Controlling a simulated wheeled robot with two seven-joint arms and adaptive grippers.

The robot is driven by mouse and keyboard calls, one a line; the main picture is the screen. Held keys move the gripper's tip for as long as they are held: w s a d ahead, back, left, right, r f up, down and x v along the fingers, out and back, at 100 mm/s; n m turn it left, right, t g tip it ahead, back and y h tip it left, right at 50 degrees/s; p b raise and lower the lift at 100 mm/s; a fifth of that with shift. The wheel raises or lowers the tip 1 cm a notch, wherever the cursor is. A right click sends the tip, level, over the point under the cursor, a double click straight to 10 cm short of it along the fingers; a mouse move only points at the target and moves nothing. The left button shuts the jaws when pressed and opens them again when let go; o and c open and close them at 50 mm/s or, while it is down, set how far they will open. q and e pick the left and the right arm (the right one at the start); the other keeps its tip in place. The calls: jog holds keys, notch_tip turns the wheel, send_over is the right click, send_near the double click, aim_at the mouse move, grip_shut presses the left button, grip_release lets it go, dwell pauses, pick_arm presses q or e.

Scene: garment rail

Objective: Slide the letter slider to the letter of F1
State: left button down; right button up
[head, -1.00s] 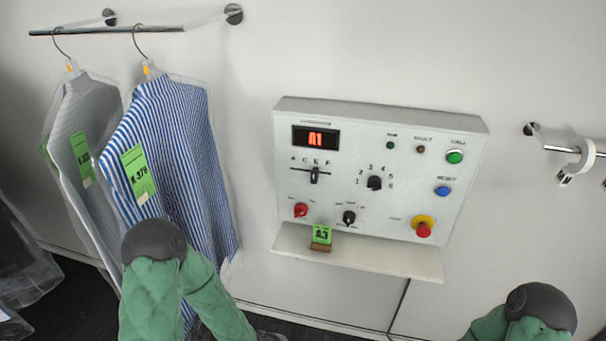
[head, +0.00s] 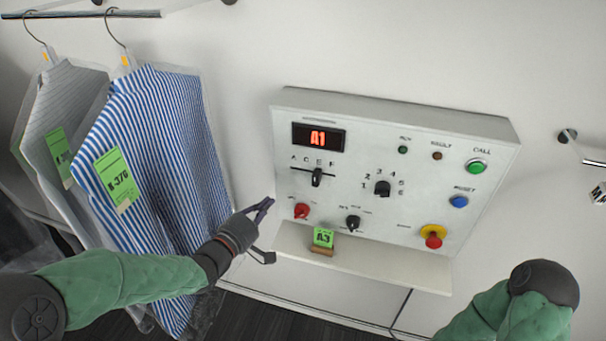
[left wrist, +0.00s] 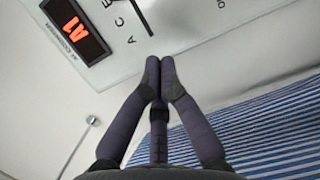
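The letter slider is a black knob (head: 316,179) on a horizontal slot in the control panel (head: 400,135), below letters reading A, C, E, F. It stands near the middle of the slot, about below C–E; its exact letter is hard to tell. The red display (head: 318,137) reads A1. My left gripper (head: 268,205) is at the panel's lower left edge, left of and below the slider, apart from it. In the left wrist view its fingertips (left wrist: 160,62) are together and empty, below the letter scale; the knob is not visible there. My right gripper is out of view.
A rotary number knob (head: 382,188), a red knob (head: 302,211), a black knob (head: 353,223) and an emergency button (head: 433,236) are nearby. A green A3 tag (head: 323,237) stands on the shelf (head: 390,268). Bagged striped shirts (head: 150,150) hang at left.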

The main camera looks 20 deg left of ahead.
pick_arm(q)
jog(key=r, duration=0.2)
jog(key=b, duration=0.1)
send_near(310, 172)
jog(key=w+a, duration=0.2)
jog(key=w, duration=0.2)
jog(key=shift+w+a+f, duration=0.2)
jog(key=shift+w+a, duration=0.1)
jog(key=shift+a, duration=0.1)
jog(key=d, duration=0.3)
jog(key=shift+w+r, duration=0.1)
jog(key=shift+w, duration=0.15)
jog(key=shift+d, duration=0.55)
